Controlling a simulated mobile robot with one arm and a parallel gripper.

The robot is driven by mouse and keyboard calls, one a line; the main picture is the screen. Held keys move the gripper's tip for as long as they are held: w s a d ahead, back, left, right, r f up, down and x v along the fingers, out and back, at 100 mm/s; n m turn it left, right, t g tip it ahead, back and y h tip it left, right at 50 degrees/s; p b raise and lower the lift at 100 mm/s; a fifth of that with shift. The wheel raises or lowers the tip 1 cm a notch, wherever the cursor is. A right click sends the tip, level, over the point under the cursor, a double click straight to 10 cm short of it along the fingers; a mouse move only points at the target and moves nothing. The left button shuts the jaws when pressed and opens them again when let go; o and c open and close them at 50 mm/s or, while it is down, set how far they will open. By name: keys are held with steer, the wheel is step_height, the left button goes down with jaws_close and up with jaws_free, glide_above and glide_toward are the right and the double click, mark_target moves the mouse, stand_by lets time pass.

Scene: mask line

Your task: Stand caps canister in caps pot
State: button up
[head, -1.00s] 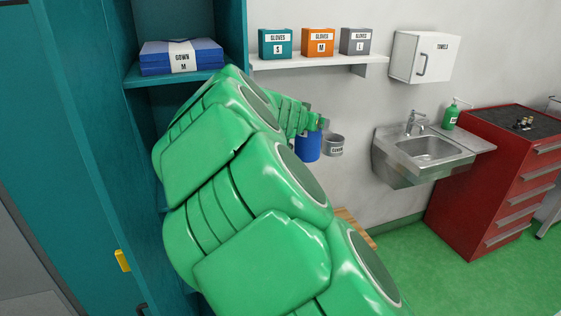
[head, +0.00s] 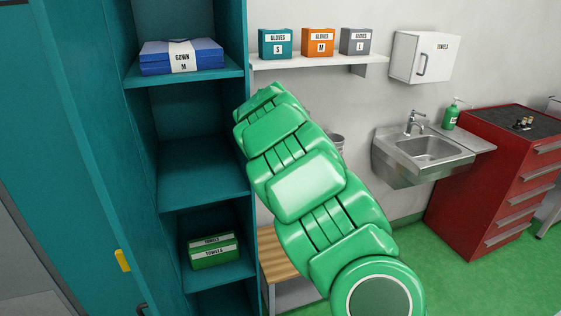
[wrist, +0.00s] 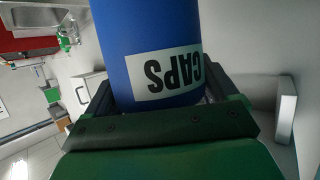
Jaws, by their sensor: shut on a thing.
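The blue caps canister (wrist: 150,40) fills the upper middle of the wrist view, its white CAPS label upside down in the picture. My gripper (wrist: 158,92) is shut on it, with a dark finger on each side. In the head view my green arm hides both the gripper and the canister. A grey pot (head: 338,140) shows only in part at the wall, just right of my arm and below the shelf. Its label is hidden now, so I cannot confirm that it is the caps pot. I cannot tell the gap between canister and pot.
A teal cabinet (head: 248,90) with a gown box and towels stands left of my arm. A white shelf (head: 320,62) with glove boxes is above. A wooden-topped bench (head: 277,258) is low behind the arm. A sink (head: 425,150) and red drawer cabinet (head: 490,180) stand right.

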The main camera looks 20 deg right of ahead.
steer(key=shift+w+d+f+n+t+y, duration=0.55)
steer(key=shift+w+f+n+y, duration=0.75)
steer(key=shift+w, duration=2.95)
steer(key=shift+w+d+f+n+t+y, duration=0.55)
steer(key=shift+w+f, duration=1.35)
steer(key=shift+w, duration=2.35)
step_height(320, 180, down, 6)
steer(key=shift+f, duration=0.2)
steer(key=shift+a+f, duration=0.1)
steer(key=shift+f, duration=0.05)
steer(key=shift+f, duration=0.5)
steer(key=shift+f, duration=0.1)
steer(key=shift+f, duration=0.95)
steer(key=shift+f, duration=0.45)
